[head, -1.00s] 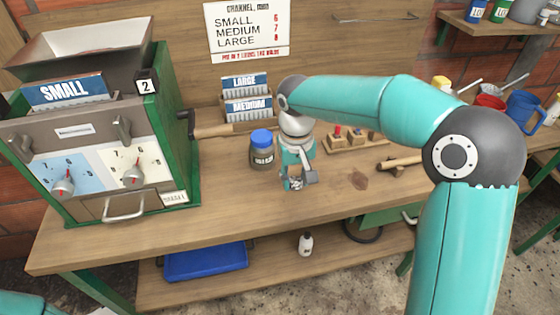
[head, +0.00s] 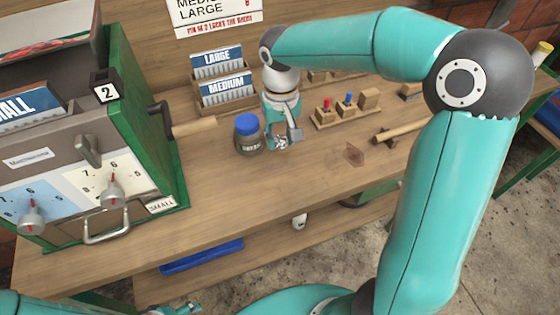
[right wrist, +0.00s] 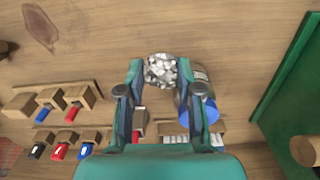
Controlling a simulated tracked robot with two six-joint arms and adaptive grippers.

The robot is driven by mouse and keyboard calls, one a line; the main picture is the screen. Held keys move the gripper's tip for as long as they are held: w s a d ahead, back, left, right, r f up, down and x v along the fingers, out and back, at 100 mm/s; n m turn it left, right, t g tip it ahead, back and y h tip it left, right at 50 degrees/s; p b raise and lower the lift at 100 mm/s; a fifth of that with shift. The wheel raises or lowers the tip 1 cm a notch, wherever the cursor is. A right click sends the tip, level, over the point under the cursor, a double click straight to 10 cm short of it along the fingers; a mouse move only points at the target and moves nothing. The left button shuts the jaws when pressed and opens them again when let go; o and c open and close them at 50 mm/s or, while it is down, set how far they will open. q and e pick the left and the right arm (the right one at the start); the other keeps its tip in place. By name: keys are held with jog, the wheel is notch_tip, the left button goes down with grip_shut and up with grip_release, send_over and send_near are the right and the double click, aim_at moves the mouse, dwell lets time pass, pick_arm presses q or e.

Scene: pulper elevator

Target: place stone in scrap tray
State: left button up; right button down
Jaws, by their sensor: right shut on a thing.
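A grey-white, rough stone (right wrist: 161,70) sits between the fingertips of my right gripper (right wrist: 160,72) in the right wrist view. In the head view the right gripper (head: 281,142) hangs low over the workbench, just right of the blue-lidded jar (head: 248,138), with the stone mostly hidden. I cannot tell whether the stone touches the bench. A blue tray (head: 202,256) lies on the lower shelf, partly hidden by the bench top; I cannot tell if it is the scrap tray. My left gripper (head: 178,309) barely shows at the bottom edge, its jaws unclear.
The green machine (head: 120,60) with dials and a wooden crank handle (head: 193,128) stands at left. Card racks (head: 226,90) stand behind the gripper. A peg block (head: 338,110) and a mallet (head: 400,129) lie to its right. The front of the bench is clear.

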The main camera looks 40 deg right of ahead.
aim_at(281, 169)
notch_tip(281, 169, down, 10)
dwell(0.5)
jog(key=shift+s, duration=0.1)
jog(key=shift+f, duration=0.15)
jog(key=c, duration=0.8)
grip_release()
jog(key=shift+o, duration=0.2)
